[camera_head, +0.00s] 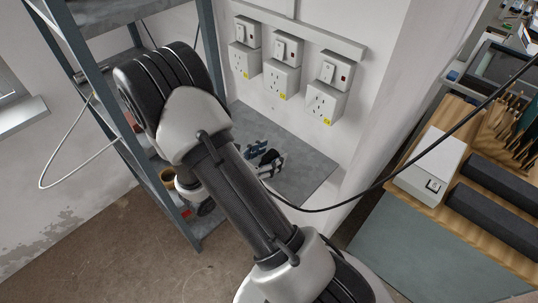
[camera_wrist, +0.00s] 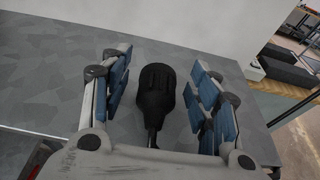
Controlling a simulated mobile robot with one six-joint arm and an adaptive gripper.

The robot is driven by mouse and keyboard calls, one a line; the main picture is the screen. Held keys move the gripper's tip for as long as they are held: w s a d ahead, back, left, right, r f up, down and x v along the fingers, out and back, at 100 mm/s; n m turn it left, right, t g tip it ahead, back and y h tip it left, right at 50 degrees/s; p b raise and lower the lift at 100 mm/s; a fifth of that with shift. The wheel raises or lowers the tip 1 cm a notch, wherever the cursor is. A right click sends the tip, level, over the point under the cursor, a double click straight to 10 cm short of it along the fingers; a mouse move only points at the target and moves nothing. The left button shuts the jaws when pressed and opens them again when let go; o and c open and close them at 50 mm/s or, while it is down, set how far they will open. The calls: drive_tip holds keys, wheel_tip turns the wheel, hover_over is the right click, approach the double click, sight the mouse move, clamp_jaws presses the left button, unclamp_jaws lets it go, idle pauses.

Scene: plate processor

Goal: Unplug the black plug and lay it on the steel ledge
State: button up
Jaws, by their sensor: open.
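The black plug (camera_wrist: 156,92) lies on the grey steel ledge (camera_wrist: 45,60), seen in the wrist view, with its cord end towards my wrist. In the head view the plug (camera_head: 270,157) is small and dark on the ledge (camera_head: 312,168). My gripper (camera_wrist: 160,72) is open, its blue-padded fingers on either side of the plug with gaps on both sides. My gripper also shows small in the head view (camera_head: 262,155), low over the ledge. The plug's far end and pins cannot be made out.
Three white wall sockets with switches (camera_head: 243,60) (camera_head: 281,79) (camera_head: 325,101) are above the ledge, with nothing plugged in. A grey metal shelf (camera_head: 205,50) stands left. A wooden bench (camera_head: 455,125) with a white box (camera_head: 430,165) is right. A black cable (camera_head: 420,155) crosses the view.

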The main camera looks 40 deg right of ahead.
drive_tip(key=shift+a, duration=0.1)
drive_tip(key=v, duration=1.1)
drive_tip(key=shift+a, duration=0.4)
drive_tip(key=shift+s+r, duration=0.1)
drive_tip(key=shift+r, duration=0.05)
drive_tip(key=s+r+m+g+y+b, duration=0.1)
drive_tip(key=s+r+m+g+y, duration=0.2)
drive_tip(key=s+r+m+y, duration=0.45)
drive_tip(key=s+a+r+m+t+y, duration=0.3)
drive_tip(key=a+r+m, duration=0.1)
drive_tip(key=a+m, duration=0.1)
drive_tip(key=s+a+r+m+t+y+b, duration=0.1)
drive_tip(key=s+a+r+m+t+y, duration=0.2)
drive_tip(key=a+m, duration=0.3)
drive_tip(key=shift+a+r+t+y, duration=0.2)
drive_tip(key=shift+r+t+y, duration=0.25)
drive_tip(key=shift+y, duration=0.3)
drive_tip(key=shift+s+r, duration=0.1)
drive_tip(key=shift+c, duration=0.5)
